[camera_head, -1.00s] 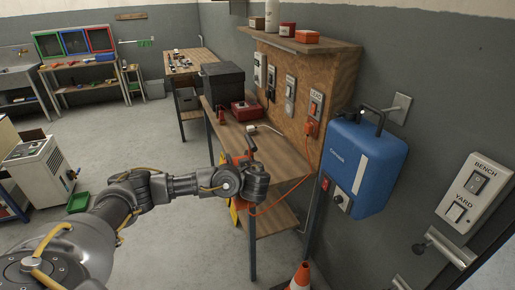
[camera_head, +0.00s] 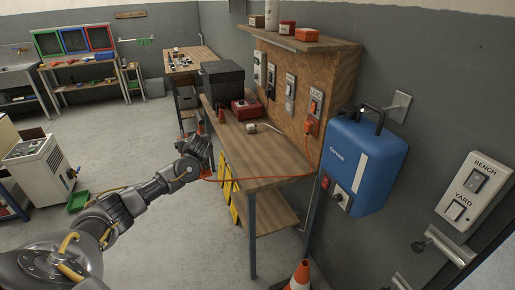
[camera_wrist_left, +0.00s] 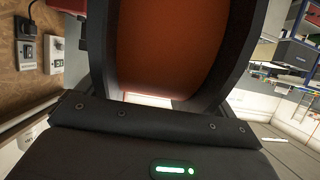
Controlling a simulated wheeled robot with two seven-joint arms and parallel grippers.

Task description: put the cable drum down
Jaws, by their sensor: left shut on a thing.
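The orange cable drum shows in the left wrist view (camera_wrist_left: 172,45) as a large orange face between dark curved sides, close in front of the camera. My left gripper (camera_head: 196,145) is shut on it. In the head view the gripper and wrist hide most of the drum, and only small orange-red bits show around the hand. The drum is held in the air, left of the wooden workbench (camera_head: 262,160) and above the floor. An orange cable (camera_head: 235,180) runs from the hand across the bench top towards the orange plug (camera_head: 309,128) at the LEAD switch. My right gripper is not in view.
A red box (camera_head: 245,109), a black case (camera_head: 222,82) and a white plug stand on the bench; its front part is clear. A blue case (camera_head: 365,160) hangs on the wall. A traffic cone (camera_head: 300,277) stands below. Open grey floor lies left of the bench.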

